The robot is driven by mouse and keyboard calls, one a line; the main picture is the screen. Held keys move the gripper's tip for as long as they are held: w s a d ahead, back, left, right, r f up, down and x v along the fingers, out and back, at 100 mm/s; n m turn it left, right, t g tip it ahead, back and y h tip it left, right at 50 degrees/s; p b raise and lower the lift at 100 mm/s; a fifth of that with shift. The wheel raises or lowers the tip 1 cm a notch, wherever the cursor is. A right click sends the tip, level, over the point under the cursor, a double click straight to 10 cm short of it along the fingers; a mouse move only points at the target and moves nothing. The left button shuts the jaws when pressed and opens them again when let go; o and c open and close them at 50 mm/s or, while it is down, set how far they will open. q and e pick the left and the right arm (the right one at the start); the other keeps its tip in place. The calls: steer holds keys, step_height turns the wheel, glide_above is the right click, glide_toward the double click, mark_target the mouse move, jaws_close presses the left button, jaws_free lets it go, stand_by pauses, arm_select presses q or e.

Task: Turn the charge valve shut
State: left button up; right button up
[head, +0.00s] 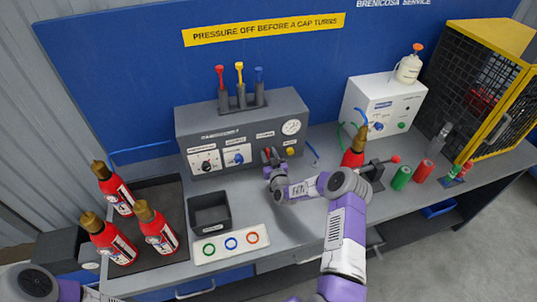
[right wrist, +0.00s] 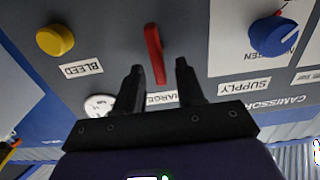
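The charge valve is a red lever (right wrist: 155,54) on the front of the grey charging console (head: 240,121). In the right wrist view, which shows the panel upside down, the lever stands nearly upright in the picture, slightly tilted. Its label is partly hidden behind my fingers. My right gripper (right wrist: 160,78) is open, its two dark fingers spread on either side of the lever's near end; I cannot tell whether either touches it. In the head view the right gripper (head: 271,162) is against the console front and hides most of the lever. My left gripper is not in view.
A yellow bleed button (right wrist: 55,40) and a blue supply knob (right wrist: 274,35) flank the lever. An empty dark bin (head: 210,222) and a white ring tray (head: 231,254) lie in front of the console.

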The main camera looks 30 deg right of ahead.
steer(key=shift+w, duration=0.2)
jaws_close()
stand_by(0.3)
steer(key=shift+s+d+f+m+b, duration=0.1)
steer(key=shift+d+f+m+b, duration=0.25)
steer(key=shift+m+b, duration=2.95)
steer(key=shift+s+d+f+m+b, duration=0.1)
steer(key=shift+d+f+m+b, duration=0.2)
steer(key=shift+m+b, duration=3)
steer(key=shift+s+d+f+m+b, duration=0.1)
steer(key=shift+d+f+m+b, duration=0.25)
steer(key=shift+m+b, duration=2.95)
steer(key=shift+n+b, duration=0.8)
steer(key=shift+b, duration=0.2)
jaws_free()
